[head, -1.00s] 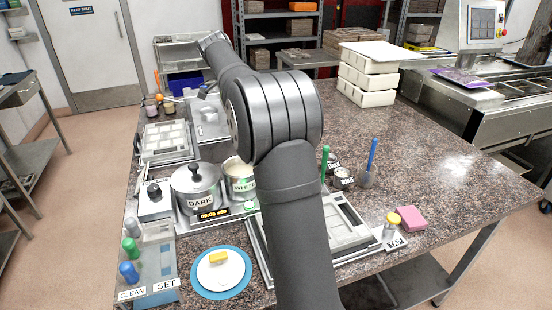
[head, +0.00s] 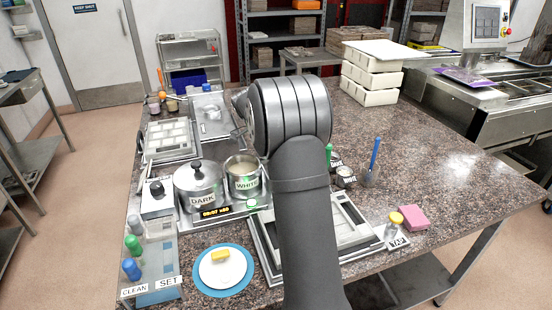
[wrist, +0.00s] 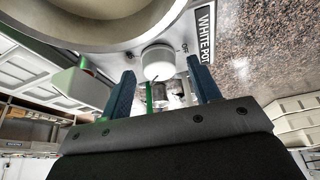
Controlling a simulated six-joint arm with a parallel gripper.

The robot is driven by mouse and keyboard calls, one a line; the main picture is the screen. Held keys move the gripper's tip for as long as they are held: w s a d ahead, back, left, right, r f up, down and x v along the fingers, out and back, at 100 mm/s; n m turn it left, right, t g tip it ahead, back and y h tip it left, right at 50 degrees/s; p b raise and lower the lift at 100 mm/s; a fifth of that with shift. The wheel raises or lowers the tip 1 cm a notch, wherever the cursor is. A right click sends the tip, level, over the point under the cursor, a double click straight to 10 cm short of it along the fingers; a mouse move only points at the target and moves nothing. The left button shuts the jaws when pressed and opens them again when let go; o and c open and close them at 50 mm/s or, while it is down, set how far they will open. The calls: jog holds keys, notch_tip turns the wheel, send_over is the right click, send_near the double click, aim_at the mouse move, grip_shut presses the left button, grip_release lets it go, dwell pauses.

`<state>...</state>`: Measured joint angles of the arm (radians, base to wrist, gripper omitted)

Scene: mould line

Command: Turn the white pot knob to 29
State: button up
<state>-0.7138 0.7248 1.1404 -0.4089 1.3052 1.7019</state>
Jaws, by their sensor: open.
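The white pot (head: 243,180) stands beside the lidded dark pot (head: 199,186) in the head view, open at the top. In the wrist view the white pot's rim (wrist: 110,44) fills the top left. A round white knob (wrist: 158,62) sits beside it, near the "WHITE POT" label (wrist: 205,25). My gripper (wrist: 162,69) is open, with one blue finger on each side of the knob's lower part in the picture. I cannot tell whether either finger touches it. The knob's setting is not readable. In the head view my arm hides the gripper's fingers.
A small lit display (head: 215,212) sits before the pots. A mould (head: 342,222) lies to their right. A blue round mat (head: 224,292) with a plate is at the front. Stacked white boxes (head: 370,75) stand at the back. The table's right side is mostly clear.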

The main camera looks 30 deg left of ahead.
jog(key=shift+d+f, duration=0.1)
jog(key=shift+f, duration=0.2)
jog(key=c, duration=1)
jog(key=n+t+y, duration=0.1)
jog(key=n, duration=0.2)
jog(key=shift+d+n, duration=0.1)
jog(key=shift+n, duration=0.2)
jog(key=n+y, duration=0.1)
jog(key=n, duration=0.2)
jog(key=shift+d+n, duration=0.1)
jog(key=shift+n, duration=0.2)
jog(key=n+y, duration=0.1)
jog(key=n, duration=0.2)
jog(key=n+y, duration=0.2)
jog(key=n, duration=0.1)
jog(key=shift+d, duration=0.1)
jog(key=shift+n, duration=0.4)
